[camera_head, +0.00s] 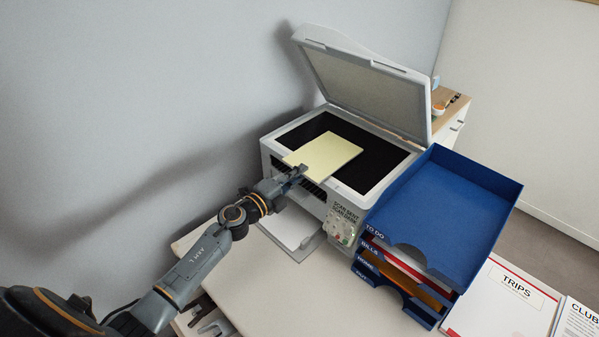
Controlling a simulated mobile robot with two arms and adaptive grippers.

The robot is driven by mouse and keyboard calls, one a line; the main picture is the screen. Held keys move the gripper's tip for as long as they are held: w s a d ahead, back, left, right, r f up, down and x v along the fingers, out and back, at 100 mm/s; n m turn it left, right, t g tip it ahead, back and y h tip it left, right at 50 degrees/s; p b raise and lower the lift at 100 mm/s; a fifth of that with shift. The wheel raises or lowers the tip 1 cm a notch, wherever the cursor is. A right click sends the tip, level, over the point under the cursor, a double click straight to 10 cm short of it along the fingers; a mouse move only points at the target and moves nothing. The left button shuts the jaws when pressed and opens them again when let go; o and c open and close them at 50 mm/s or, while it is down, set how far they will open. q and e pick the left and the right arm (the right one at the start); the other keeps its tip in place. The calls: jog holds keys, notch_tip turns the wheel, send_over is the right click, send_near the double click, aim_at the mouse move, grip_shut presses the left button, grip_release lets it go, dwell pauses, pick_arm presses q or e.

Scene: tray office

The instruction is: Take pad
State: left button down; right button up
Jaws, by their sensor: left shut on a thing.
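A pale yellow pad (325,154) lies over the dark glass of the open scanner (379,170), near its front left part. I cannot tell if it rests on the glass or is held just above it. My left gripper (298,174) is shut on the pad's near edge, its arm coming in from the lower left. The fingertips are small and partly hidden by the pad. My right gripper is not in view.
The scanner lid (365,85) stands raised at the back. A blue tray stack (440,213) stands right of the scanner. The table front (300,295) is clear. A wall is behind at left.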

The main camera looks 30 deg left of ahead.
pick_arm(q)
jog(key=s+a+r+p, duration=0.2)
jog(key=s+r, duration=0.1)
jog(key=s, duration=0.3)
jog(key=s+a+r+p, duration=0.1)
jog(key=s+r+p, duration=0.1)
jog(key=s, duration=0.5)
jog(key=shift+s+a+r, duration=0.25)
jog(key=shift+a+r, duration=0.15)
jog(key=shift+r, duration=0.25)
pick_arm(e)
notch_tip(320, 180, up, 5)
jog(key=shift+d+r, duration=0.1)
